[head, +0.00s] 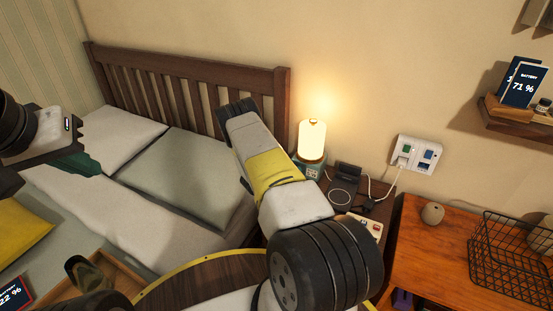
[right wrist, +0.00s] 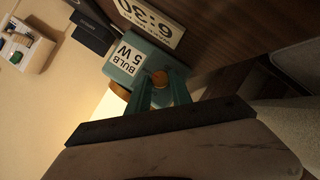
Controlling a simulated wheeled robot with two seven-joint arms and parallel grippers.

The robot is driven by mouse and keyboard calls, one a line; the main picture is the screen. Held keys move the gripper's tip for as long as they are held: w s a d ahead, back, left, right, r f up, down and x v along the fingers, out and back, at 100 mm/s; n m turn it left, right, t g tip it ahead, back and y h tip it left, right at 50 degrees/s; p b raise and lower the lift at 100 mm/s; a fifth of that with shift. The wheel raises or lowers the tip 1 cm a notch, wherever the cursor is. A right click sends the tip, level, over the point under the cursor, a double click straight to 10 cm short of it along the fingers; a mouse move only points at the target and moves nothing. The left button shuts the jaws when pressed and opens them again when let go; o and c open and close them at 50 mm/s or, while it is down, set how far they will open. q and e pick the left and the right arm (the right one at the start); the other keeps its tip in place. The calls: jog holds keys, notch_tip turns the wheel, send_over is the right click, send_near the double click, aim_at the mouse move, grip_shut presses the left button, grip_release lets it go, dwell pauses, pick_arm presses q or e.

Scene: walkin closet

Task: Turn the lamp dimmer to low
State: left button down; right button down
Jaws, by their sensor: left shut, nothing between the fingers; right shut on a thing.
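The lamp (head: 312,138) is lit, with a glowing white shade on a teal base (head: 309,168), on the nightstand beside the bed. In the right wrist view its teal base (right wrist: 130,62) carries a "BULB 5 W" label. A small brass dimmer knob (right wrist: 160,77) is on the base. My right gripper (right wrist: 161,84) has its teal fingers shut on this knob. In the head view my right arm hides that gripper. My left gripper (head: 90,164) is shut and empty over the bed at the left. The knob's setting cannot be read.
A dark charging stand (head: 348,174) and cables are right of the lamp, below a wall socket (head: 416,154). A card reading 6:30 (right wrist: 153,20) is close to the base in the right wrist view. The wooden headboard (head: 190,85) rises behind my right forearm. A wire basket (head: 510,262) stands farther right.

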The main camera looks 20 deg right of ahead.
jog(key=c, duration=1.2)
grip_release()
jog(key=shift+o, duration=0.2)
jog(key=v, duration=0.8)
jog(key=shift+w, duration=0.1)
